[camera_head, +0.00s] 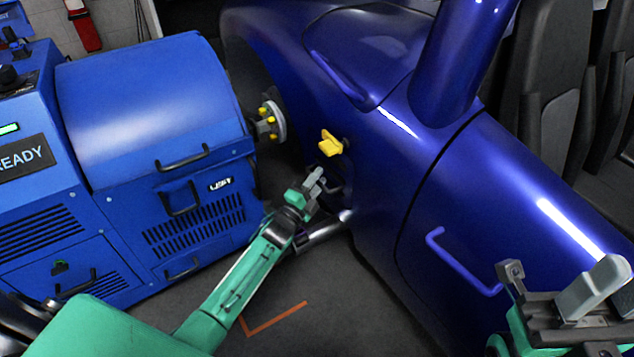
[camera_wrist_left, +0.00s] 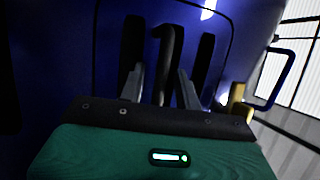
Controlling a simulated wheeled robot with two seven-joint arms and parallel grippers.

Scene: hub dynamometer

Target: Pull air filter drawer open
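The air filter drawer (camera_wrist_left: 195,28) appears in the left wrist view as a dark blue panel with a thin outline, set in the side of the blue car. It has a dark bar handle (camera_wrist_left: 168,55) in its middle and a black slot on each side. In the head view the handle (camera_head: 333,188) shows only partly, just beyond my left gripper (camera_head: 316,182). My left gripper (camera_wrist_left: 161,84) is open, its two grey fingers on either side of the handle with gaps visible. The drawer looks flush with the car's side. My right gripper (camera_head: 552,284) is open and empty at the lower right.
A yellow knob (camera_head: 330,144) sticks out just above the drawer. A wheel hub (camera_head: 270,122) faces the blue dynamometer cabinet (camera_head: 150,110) at left. A blue door handle (camera_head: 462,262) is on the car's right part.

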